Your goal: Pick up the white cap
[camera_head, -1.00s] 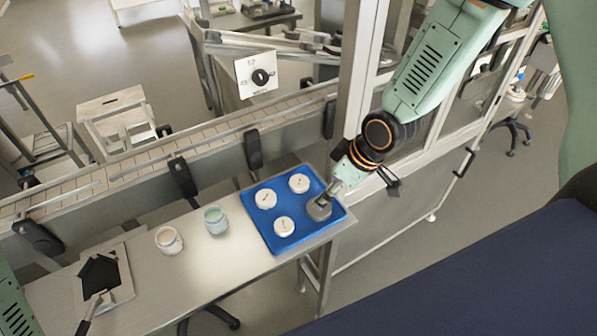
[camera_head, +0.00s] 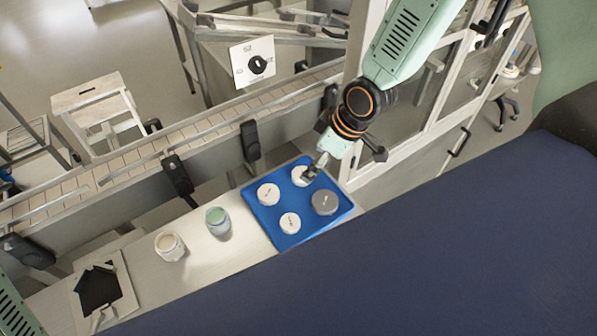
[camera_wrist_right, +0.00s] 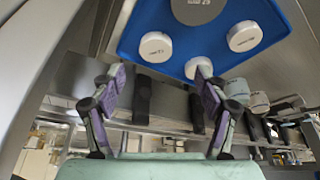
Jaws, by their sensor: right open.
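Three white caps and a grey cap (camera_head: 325,203) rest on a blue tray (camera_head: 262,217). The back white cap (camera_head: 301,178) is partly hidden by my right gripper (camera_head: 313,168), which points down at it in the head view. In the right wrist view my right gripper (camera_wrist_right: 159,74) is open with nothing between its purple-padded fingers. There, a white cap (camera_wrist_right: 155,46) lies ahead of the gap, and another white cap (camera_wrist_right: 198,67) shows by the right fingertip. The other white caps in the head view are at left (camera_head: 268,194) and front (camera_head: 290,223). My left gripper cannot be made out.
A cream-coloured jar (camera_head: 169,247) and a green jar (camera_head: 217,222) stand on the bench left of the tray. A light board with a black piece (camera_head: 97,287) lies further left. A conveyor (camera_head: 130,160) runs behind the bench.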

